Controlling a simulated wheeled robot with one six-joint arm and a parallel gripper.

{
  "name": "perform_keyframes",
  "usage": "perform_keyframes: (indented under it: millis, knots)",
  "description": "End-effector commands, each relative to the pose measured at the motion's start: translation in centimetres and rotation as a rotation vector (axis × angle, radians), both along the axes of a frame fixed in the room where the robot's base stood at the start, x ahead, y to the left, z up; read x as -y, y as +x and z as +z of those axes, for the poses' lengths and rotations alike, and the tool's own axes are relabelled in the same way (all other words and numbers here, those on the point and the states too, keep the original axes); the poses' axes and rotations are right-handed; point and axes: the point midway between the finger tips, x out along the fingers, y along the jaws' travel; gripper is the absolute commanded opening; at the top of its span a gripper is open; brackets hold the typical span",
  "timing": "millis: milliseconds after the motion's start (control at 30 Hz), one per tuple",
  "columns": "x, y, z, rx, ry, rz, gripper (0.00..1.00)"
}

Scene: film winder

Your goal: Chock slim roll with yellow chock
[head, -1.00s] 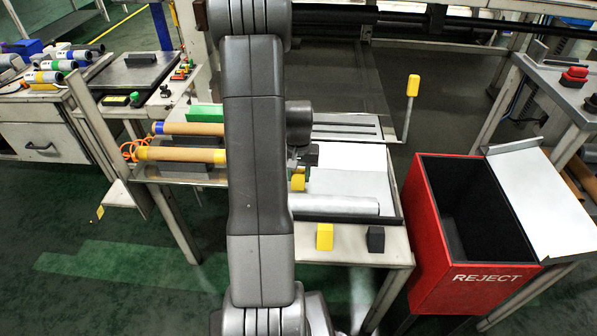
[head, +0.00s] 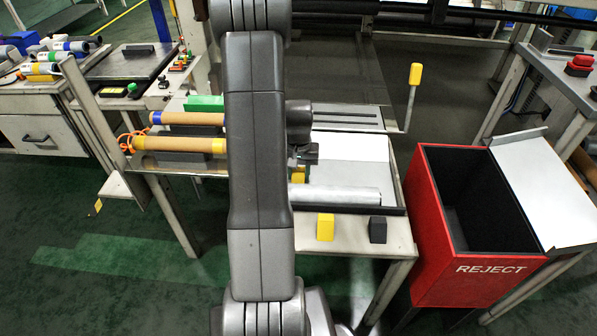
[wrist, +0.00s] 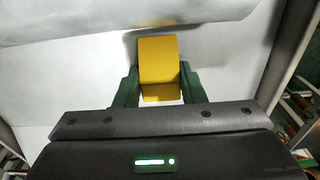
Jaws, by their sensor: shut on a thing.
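My gripper (wrist: 158,92) is shut on a yellow chock (wrist: 158,62), with one green finger on each side of it in the wrist view. In the head view the yellow chock (head: 298,174) shows partly, beside my arm and under my gripper (head: 303,158). The slim roll (head: 338,195), pale and silvery, lies along the front of the bench tray, just in front of the held chock. A pale rounded surface, likely the roll (wrist: 70,22), crosses the top of the wrist view near the chock's far end. I cannot tell whether they touch. My arm hides the roll's left end.
Another yellow block (head: 325,227) and a black block (head: 378,229) stand on the front ledge. Two brown rolls (head: 180,145) lie on the left. A red reject bin (head: 490,267) stands at the right. A yellow-topped lever (head: 415,75) rises behind the bench.

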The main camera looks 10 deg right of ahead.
Motion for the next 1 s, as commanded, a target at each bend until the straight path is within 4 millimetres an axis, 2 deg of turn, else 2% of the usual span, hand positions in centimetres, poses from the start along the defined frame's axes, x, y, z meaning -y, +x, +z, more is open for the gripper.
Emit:
perform_keyframes:
  millis: [533,1000]
  knots:
    - [0.0,-0.1,-0.4,0.000,0.000,0.000,0.13]
    - [-0.3,-1.2,-0.4,0.000,0.000,0.000,0.13]
